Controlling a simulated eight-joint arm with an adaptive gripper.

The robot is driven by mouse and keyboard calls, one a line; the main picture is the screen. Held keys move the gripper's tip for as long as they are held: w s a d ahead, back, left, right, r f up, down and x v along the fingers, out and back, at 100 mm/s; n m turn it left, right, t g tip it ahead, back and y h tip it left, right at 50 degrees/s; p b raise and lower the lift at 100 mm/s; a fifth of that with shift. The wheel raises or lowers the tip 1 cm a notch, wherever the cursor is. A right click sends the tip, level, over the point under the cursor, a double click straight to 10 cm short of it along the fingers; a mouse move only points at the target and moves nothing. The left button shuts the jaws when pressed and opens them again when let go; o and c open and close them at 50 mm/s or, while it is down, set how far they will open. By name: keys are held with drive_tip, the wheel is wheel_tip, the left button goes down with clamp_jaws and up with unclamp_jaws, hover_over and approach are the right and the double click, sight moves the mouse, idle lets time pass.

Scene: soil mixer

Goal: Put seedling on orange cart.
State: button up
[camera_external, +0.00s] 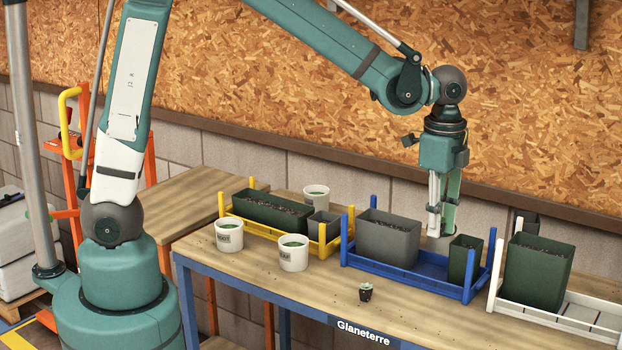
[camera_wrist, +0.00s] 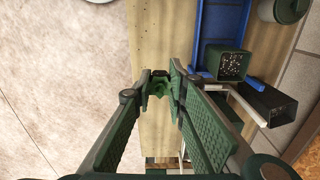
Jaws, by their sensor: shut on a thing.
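A small seedling in a dark pot (camera_external: 366,293) stands upright on the wooden table near its front edge. My gripper (camera_external: 441,234) is above the table, up and to the right of that pot in the outside view. In the wrist view its fingertips (camera_wrist: 161,88) come together over the bare wooden strip beside the blue tray. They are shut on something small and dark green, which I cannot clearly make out. The orange cart (camera_external: 66,213), with a yellow handle, stands on the floor at the far left, partly behind my arm.
The blue tray (camera_external: 405,270) holds a grey planter (camera_external: 387,240) and a green pot (camera_external: 464,259). A yellow tray (camera_external: 290,238) and white cups (camera_external: 293,254) are left. A white tray (camera_external: 545,317) with a green planter (camera_external: 538,272) is right. The table's front strip is mostly clear.

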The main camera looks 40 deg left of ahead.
drive_tip(key=w+a+n, duration=0.5)
drive_tip(key=w+a, duration=1.1)
drive_tip(key=a, duration=0.2)
drive_tip(key=w+a+n, duration=0.2)
drive_tip(key=w+a, duration=0.2)
drive_tip(key=a, duration=0.7)
drive_tip(key=w+a+n, duration=0.3)
drive_tip(key=w+a, duration=0.2)
drive_tip(key=a, duration=0.7)
drive_tip(key=s+a+n, duration=0.3)
drive_tip(key=a+n, duration=0.1)
drive_tip(key=a, duration=1.8)
drive_tip(key=s+a+n, duration=0.2)
drive_tip(key=a+n, duration=0.2)
drive_tip(key=a, duration=1.8)
wheel_tip(320, 180, down, 10)
drive_tip(key=shift+d+f, duration=0.2)
drive_tip(key=shift+d, duration=0.05)
hover_over(214, 201)
drive_tip(key=shift+f, duration=3.1)
